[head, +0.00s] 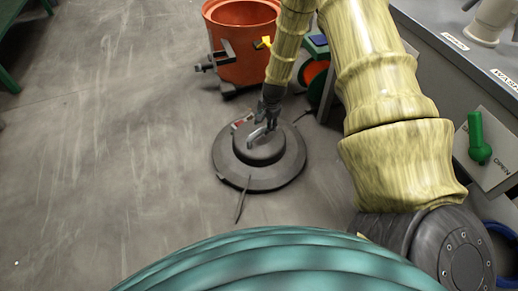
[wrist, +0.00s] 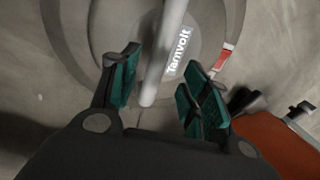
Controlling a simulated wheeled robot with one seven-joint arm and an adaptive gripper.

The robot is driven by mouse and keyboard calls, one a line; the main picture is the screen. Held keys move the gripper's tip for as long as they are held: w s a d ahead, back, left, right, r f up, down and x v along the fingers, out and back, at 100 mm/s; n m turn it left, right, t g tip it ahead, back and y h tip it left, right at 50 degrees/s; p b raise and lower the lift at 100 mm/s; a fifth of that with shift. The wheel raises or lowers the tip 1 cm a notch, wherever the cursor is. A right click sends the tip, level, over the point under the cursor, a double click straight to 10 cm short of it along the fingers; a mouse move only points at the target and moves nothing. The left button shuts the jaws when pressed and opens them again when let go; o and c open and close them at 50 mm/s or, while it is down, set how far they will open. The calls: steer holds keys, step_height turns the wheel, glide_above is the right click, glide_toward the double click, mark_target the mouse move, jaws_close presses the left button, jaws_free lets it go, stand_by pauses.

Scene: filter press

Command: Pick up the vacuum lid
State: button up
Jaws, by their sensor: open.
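The vacuum lid (head: 260,172) is a round dark grey disc with a raised centre, lying on the floor in the head view. A light grey bar handle (head: 258,136) stands on its top. In the wrist view the lid (wrist: 75,40) fills the upper part, with the word "Tarnvolt" on it, and the handle (wrist: 165,50) runs down between my fingers. My gripper (wrist: 160,92) is open, with green pads on either side of the handle. In the head view my gripper (head: 268,122) is right over the lid's centre. Contact with the handle cannot be told.
An orange vacuum drum (head: 240,55) stands open just behind the lid, and its edge shows in the wrist view (wrist: 270,145). A grey bench (head: 440,45) with a green lever (head: 477,135) runs along the right. The floor on the left is clear.

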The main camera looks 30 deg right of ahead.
mark_target(263, 130)
steer(key=f+b, duration=0.1)
steer(key=f, duration=0.1)
steer(key=a+f+b, duration=0.1)
steer(key=f+b, duration=0.1)
steer(key=shift+w+f, duration=0.1)
steer(key=shift+f, duration=0.3)
steer(key=shift+w+f, duration=0.1)
steer(key=shift+f, duration=0.25)
stand_by(0.5)
steer(key=shift+c, duration=0.5)
jaws_close()
